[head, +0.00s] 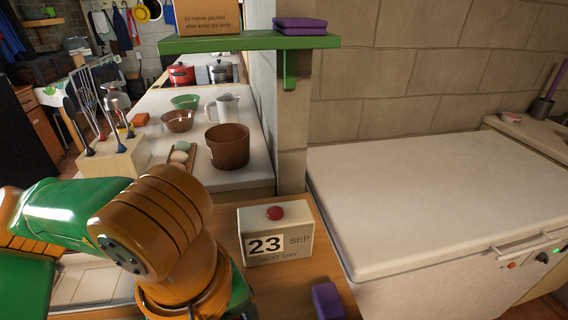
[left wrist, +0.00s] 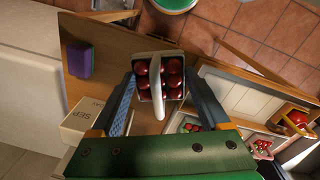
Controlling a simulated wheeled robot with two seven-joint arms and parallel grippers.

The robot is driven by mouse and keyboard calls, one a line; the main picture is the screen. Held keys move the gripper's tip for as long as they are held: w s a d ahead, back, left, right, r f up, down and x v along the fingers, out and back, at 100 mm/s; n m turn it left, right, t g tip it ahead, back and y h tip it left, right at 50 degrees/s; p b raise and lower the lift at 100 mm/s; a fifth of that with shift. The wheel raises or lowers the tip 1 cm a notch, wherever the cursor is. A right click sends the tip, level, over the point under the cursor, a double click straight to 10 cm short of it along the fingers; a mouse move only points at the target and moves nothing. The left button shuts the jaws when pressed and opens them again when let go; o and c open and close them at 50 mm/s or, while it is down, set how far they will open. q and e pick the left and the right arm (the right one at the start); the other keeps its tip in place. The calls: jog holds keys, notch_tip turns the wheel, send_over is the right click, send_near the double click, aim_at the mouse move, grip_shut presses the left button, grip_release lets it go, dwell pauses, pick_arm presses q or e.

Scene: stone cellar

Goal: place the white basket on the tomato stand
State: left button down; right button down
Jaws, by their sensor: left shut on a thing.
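The white basket (left wrist: 156,92), holding several round red tomatoes, is between the fingers of my left gripper (left wrist: 159,72) in the left wrist view. The gripper is shut on it, and its white handle rises toward the camera. In the head view only my left arm shows; the gripper and basket are out of sight there. At the right of the left wrist view is a wood-edged, pale surface (left wrist: 235,88) with small containers of red items (left wrist: 298,118); I cannot tell whether this is the tomato stand. My right gripper is not in view.
A calendar block (head: 275,237) with a red button and a purple item (head: 327,301) are on the wooden counter. A white chest (head: 430,205) stands at right. A green shelf (head: 250,43) overhangs the back counter with its brown pot (head: 227,147). The chest top is clear.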

pick_arm(q)
jog(key=w+f, duration=0.5)
jog(key=w, duration=0.1)
jog(key=shift+d+f+p, duration=0.1)
jog(key=shift+f+p, duration=0.2)
jog(key=shift+f, duration=0.1)
jog(key=f, duration=0.2)
jog(key=f+p, duration=0.1)
jog(key=shift+w+f, duration=0.4)
jog(key=shift+f, duration=0.1)
jog(key=shift+f, duration=0.15)
grip_release()
